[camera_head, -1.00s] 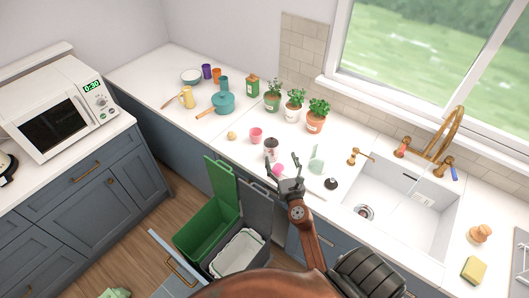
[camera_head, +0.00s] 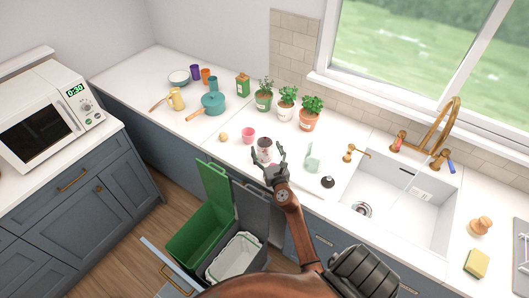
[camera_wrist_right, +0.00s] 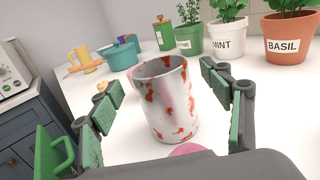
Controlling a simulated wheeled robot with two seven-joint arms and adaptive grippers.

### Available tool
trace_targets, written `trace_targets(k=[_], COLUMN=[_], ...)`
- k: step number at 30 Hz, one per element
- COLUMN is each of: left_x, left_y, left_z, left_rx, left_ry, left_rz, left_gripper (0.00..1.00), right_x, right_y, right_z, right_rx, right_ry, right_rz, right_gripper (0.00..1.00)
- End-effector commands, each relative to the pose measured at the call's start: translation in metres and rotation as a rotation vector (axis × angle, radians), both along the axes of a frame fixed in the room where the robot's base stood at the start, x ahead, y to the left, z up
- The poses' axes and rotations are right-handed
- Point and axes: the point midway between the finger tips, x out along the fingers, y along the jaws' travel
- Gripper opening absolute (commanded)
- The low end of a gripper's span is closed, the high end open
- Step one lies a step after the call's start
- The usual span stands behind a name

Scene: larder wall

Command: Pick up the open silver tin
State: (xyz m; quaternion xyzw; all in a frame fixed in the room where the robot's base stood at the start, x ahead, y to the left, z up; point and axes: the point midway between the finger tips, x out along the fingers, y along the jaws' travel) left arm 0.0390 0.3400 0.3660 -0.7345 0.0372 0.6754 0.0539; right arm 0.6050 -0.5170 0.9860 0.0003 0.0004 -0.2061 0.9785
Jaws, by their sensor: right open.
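The open silver tin (camera_head: 265,146) stands upright on the white counter, dark inside at the top in the head view. In the right wrist view the tin (camera_wrist_right: 163,100) is silver with red-orange blotches and an open rim. My right gripper (camera_head: 271,157) is open at the tin's near side. In the wrist view its fingers (camera_wrist_right: 160,88) spread to the left and right of the tin, with gaps on both sides. A pink thing (camera_wrist_right: 190,149) shows partly in front of the tin's base, mostly hidden by the gripper body. My left gripper is not in view.
A pink cup (camera_head: 248,134) and a small yellowish item (camera_head: 223,137) stand left of the tin. Potted herbs (camera_head: 287,101) stand behind. Open bins (camera_head: 205,235) are below.

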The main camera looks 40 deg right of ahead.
Motion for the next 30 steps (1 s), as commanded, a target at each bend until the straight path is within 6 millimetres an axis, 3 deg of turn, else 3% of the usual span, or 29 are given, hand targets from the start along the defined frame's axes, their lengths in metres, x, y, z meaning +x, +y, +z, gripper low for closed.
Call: trace_targets(k=[6,25,30], left_x=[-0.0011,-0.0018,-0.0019], left_y=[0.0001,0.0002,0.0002], left_z=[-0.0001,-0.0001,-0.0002], left_rx=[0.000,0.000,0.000], left_ry=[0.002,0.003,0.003], left_rz=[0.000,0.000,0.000], left_gripper=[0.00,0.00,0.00], right_x=[-0.0004,-0.0011,-0.0010], right_y=[-0.0010,-0.0014,-0.0013], right_z=[-0.0003,-0.0005,-0.0003], right_rx=[0.000,0.000,0.000], right_ry=[0.001,0.001,0.001], right_rz=[-0.001,-0.002,-0.002], right_gripper=[0.71,0.28,0.27])
